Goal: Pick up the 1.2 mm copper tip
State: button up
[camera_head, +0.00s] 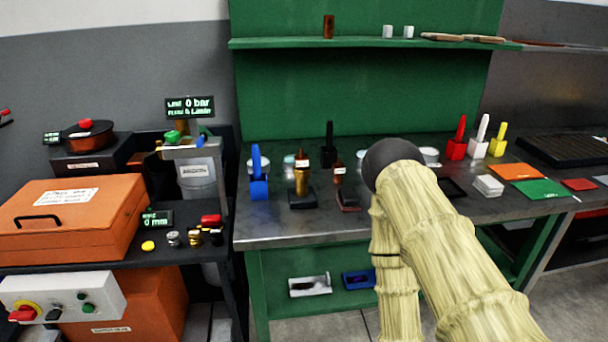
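I cannot tell for sure which thing is the 1.2 mm copper tip; no readable 1.2 mm label shows. Small brass-coloured fittings (195,237) stand at the front right of the left bench, with a silver one (173,238) beside them. On the steel table, a copper-and-gold piece (302,178) with a small white label stands upright on a dark base. A smaller brown piece (338,174), also labelled, stands to its right. My arm, in a pale yellow sleeve, crosses the right front of the table. My gripper is out of view, and the arm hides part of the table.
A blue-handled holder (258,175) stands at the steel table's (283,229) left. Red, white and yellow holders (478,147) stand at the back right. The table's front left is clear.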

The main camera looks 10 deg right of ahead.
aim_at(301, 161)
jog(key=u, duration=1.8)
jog(key=i, duration=1.4)
jog(key=z, duration=2.05)
